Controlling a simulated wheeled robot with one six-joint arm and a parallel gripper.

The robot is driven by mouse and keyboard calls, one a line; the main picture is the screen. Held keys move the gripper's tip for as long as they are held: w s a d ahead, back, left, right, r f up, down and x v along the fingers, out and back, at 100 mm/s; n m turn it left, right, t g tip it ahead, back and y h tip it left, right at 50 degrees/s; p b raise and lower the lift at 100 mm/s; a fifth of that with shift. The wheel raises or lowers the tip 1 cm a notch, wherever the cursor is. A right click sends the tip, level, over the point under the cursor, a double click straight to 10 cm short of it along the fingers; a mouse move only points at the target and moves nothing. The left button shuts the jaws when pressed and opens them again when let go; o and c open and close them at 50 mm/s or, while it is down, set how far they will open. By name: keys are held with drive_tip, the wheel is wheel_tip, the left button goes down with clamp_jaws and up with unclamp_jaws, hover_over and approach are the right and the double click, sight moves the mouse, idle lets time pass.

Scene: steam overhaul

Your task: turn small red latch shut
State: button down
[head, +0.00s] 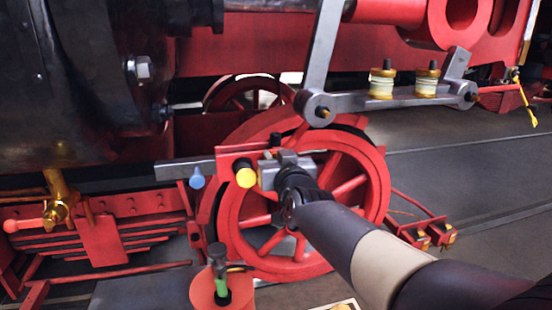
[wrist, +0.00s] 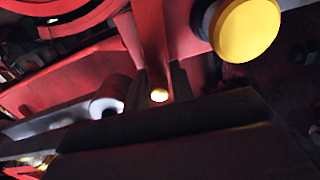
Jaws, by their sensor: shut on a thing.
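In the head view my gripper (head: 280,160) is at the red bracket in front of the red spoked wheel, just right of a yellow round cap (head: 246,178). The gripper and arm hide most of the latch there, so its angle is hard to tell.
The yellow cap (wrist: 247,28) is close to the right of the fingers in the wrist view. A grey cylinder (wrist: 108,106) is close on the left. A blue-tipped peg (head: 197,178) and a green-handled tool (head: 220,275) on a red stand are nearby.

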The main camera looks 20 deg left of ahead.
drive_tip(key=shift+f, duration=0.2)
drive_tip(key=shift+w+d+f+m+b, duration=0.25)
drive_tip(key=shift+d+f+m+b, duration=0.25)
drive_tip(key=shift+m+b, duration=1.8)
drive_tip(key=shift+w+d+f+m+b, duration=0.3)
drive_tip(key=shift+f+m+b, duration=0.45)
drive_tip(key=shift+m+b, duration=1.55)
drive_tip(key=shift+w+d+f+m+b, duration=0.35)
drive_tip(key=shift+m+b, duration=0.9)
drive_tip(key=shift+m, duration=2.05)
drive_tip(key=shift+s+f, duration=0.15)
drive_tip(key=shift+f, duration=0.15)
drive_tip(key=c, duration=1.4)
unclamp_jaws()
drive_tip(key=shift+o, duration=0.2)
drive_tip(key=shift+d+r, duration=0.1)
drive_tip(key=shift+r, duration=0.1)
drive_tip(key=v, duration=1)
drive_tip(key=shift+s, duration=0.35)
